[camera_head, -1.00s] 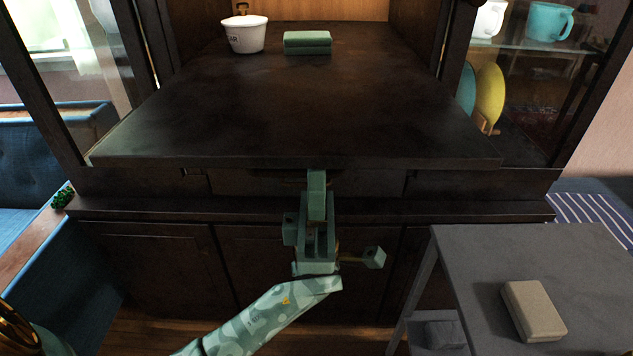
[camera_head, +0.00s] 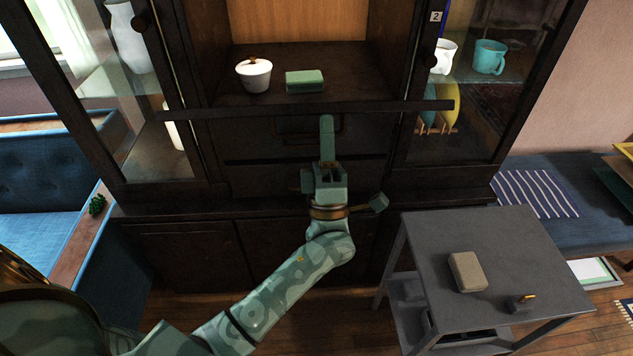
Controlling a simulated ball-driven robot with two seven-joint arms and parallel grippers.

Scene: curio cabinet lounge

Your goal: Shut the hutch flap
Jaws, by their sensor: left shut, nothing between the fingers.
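The hutch flap (camera_head: 240,111) is a dark wooden board on the front of the cabinet. In the head view it shows nearly edge-on, as a thin bar standing out wider than the hutch opening. It looks tilted partly up, and the hutch is still open above it. My left gripper (camera_head: 327,122) is shut and empty, pointing up just below the middle of the flap's edge. Whether its tip touches the flap I cannot tell. My right gripper is not in view.
A white lidded bowl (camera_head: 254,75) and a green box (camera_head: 305,81) stand inside the hutch. A drawer handle (camera_head: 282,134) is behind my gripper. A grey side table (camera_head: 500,255) with a beige block (camera_head: 467,271) stands at right. Glass doors flank the opening.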

